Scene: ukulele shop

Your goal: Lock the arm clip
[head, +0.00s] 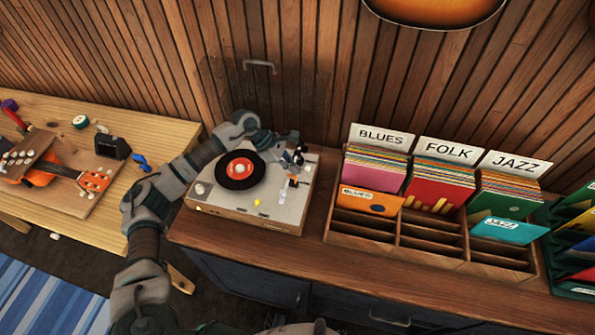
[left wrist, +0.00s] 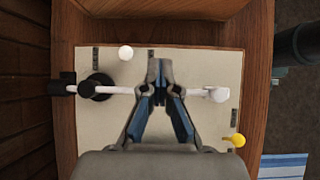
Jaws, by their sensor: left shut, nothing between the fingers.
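The turntable (head: 245,213) sits on the wooden cabinet top, with a black record with a red label (head: 240,169) on it. Its white tonearm (left wrist: 115,90) runs across the left wrist view, from a black pivot (left wrist: 97,87) at left to a pale end (left wrist: 216,94) at right. My left gripper (head: 299,152) is over the turntable's right side, shut and empty. In the left wrist view its fingertips (left wrist: 160,70) overlap the middle of the tonearm; I cannot tell whether they touch it. The arm clip cannot be told apart clearly. My right gripper is not in view.
A yellow knob (left wrist: 235,140) and a white knob (left wrist: 125,53) stand on the turntable deck. A wooden record rack (head: 430,242) with BLUES, FOLK and JAZZ signs stands to the right. A workbench (head: 60,205) with a ukulele (head: 95,180) is at left. A slatted wall rises behind.

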